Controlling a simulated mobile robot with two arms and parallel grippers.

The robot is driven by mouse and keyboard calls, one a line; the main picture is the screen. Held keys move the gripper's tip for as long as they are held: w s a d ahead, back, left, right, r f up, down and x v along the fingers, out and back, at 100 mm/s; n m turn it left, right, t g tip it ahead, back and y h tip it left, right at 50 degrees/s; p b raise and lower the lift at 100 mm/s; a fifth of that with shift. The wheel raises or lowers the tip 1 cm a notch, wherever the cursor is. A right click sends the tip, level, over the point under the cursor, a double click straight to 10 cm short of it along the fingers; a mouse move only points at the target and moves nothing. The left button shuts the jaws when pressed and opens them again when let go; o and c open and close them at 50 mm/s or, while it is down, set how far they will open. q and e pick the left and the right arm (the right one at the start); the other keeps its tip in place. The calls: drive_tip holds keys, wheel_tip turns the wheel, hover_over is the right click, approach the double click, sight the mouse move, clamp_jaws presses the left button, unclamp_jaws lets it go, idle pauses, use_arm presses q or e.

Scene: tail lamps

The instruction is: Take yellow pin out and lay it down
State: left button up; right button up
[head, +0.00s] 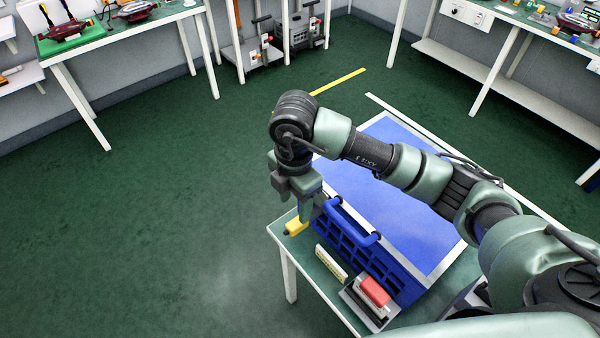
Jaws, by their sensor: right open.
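My right gripper (302,210) points down at the left corner of the table, beside the left end of a blue holder with a handle (378,262). The gripper is open. A small yellow piece (293,228), which may be the yellow pin, shows at the table corner just below the fingertips. I cannot tell whether it touches the fingers or the blue holder, or whether it lies on the table top. The gripper and wrist hide part of this corner. My left gripper is not in view.
The green-topped table (330,288) also bears a pale ribbed strip (330,263) and a red block on a grey base (375,292). A blue panel with a pale border (395,190) lies behind the holder. Open green floor (150,220) spreads left; workbenches line the walls.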

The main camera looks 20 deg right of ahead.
sight(296, 222)
drive_tip(key=shift+w+d+f, duration=0.1)
drive_tip(key=shift+w+d, duration=0.25)
drive_tip(key=shift+s+f, duration=0.2)
drive_tip(key=f, duration=0.2)
drive_tip(key=s+f+p, duration=0.1)
drive_tip(key=shift+s+a+f, duration=0.1)
drive_tip(key=shift+a, duration=0.25)
drive_tip(key=shift+w+d+f, duration=0.1)
drive_tip(key=shift+w+f, duration=0.05)
drive_tip(key=shift+f, duration=0.45)
drive_tip(key=shift+w+f, duration=0.1)
drive_tip(key=shift+f, duration=1)
drive_tip(key=c, duration=1)
clamp_jaws()
drive_tip(key=shift+c, duration=0.4)
unclamp_jaws()
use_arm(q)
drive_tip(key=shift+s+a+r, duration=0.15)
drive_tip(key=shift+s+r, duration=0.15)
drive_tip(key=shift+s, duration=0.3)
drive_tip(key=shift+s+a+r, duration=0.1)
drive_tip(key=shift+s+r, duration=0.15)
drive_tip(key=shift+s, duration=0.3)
use_arm(e)
clamp_jaws()
